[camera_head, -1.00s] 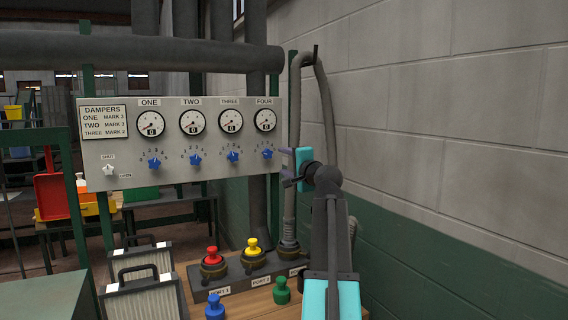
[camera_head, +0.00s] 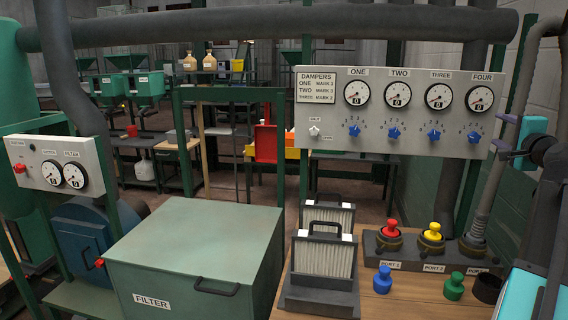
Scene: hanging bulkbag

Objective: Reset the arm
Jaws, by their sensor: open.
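My gripper (camera_head: 508,137) is at the right edge, beside the right end of the damper panel and in front of the grey hose. Its purple fingers are apart and nothing shows between them. My arm, dark grey and cyan, runs down from it to the lower right corner. The damper panel (camera_head: 341,159) is a pale board with several gauges and blue knobs. I cannot tell whether the gripper touches the panel or hose.
A grey hose (camera_head: 489,185) rises from the port block (camera_head: 410,262), which bears red and yellow plugs. Blue (camera_head: 454,286) and green (camera_head: 383,279) plugs stand on the wooden bench. Filters (camera_head: 325,255) stand left of them. A green filter box (camera_head: 200,250) fills the lower left.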

